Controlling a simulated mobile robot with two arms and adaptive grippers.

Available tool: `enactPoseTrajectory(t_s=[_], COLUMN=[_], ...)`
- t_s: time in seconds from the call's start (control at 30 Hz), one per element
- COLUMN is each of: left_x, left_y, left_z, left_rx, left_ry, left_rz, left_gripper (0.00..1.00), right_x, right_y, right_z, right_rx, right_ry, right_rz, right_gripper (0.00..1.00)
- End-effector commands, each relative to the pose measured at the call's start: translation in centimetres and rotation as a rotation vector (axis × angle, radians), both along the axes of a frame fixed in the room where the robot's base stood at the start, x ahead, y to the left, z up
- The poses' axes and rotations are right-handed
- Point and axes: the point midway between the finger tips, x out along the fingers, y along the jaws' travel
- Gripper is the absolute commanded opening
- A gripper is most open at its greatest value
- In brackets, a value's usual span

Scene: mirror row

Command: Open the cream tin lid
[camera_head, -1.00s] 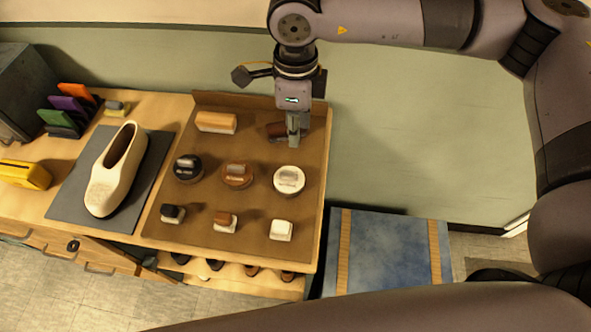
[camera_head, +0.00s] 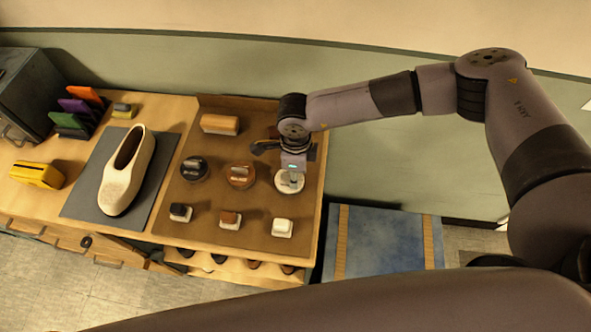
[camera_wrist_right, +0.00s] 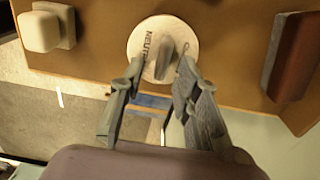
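The cream tin (camera_head: 283,187) is round and off-white and stands at the right of the brown mat (camera_head: 262,215). In the right wrist view the tin (camera_wrist_right: 141,38) shows its lid from above, lettered "NEUT…", with an upright grey grip bar (camera_wrist_right: 164,60) across it. The lid looks seated on the tin. My right gripper (camera_head: 291,178) is above the tin, partly hiding it. In the right wrist view this gripper (camera_wrist_right: 161,70) is open, with one finger on each side of the bar; contact cannot be told. My left gripper is not in view.
A brown tin (camera_head: 240,182) and a black tin (camera_head: 194,175) stand in the same row. Small daubers, among them a white one (camera_head: 282,228), sit in front. A brush (camera_head: 220,124) lies behind. A cream shoe (camera_head: 126,180) is on a grey mat at left.

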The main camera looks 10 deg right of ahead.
Motion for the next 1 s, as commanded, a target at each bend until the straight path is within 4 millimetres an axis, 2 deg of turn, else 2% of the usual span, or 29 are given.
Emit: enactPoseTrajectory(t_s=[0.27,0.7,1.0], left_x=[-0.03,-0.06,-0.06], left_y=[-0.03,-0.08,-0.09], left_z=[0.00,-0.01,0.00], left_rx=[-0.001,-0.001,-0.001], left_ry=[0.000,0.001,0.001], left_rz=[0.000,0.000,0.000], left_gripper=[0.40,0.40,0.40], right_x=[-0.01,0.00,0.02], right_y=[0.00,-0.01,-0.02], right_z=[-0.14,-0.10,-0.09], right_rx=[0.000,0.000,0.000], right_ry=[0.000,0.000,0.000], right_rz=[0.000,0.000,-0.001], right_gripper=[0.29,0.00,0.00])
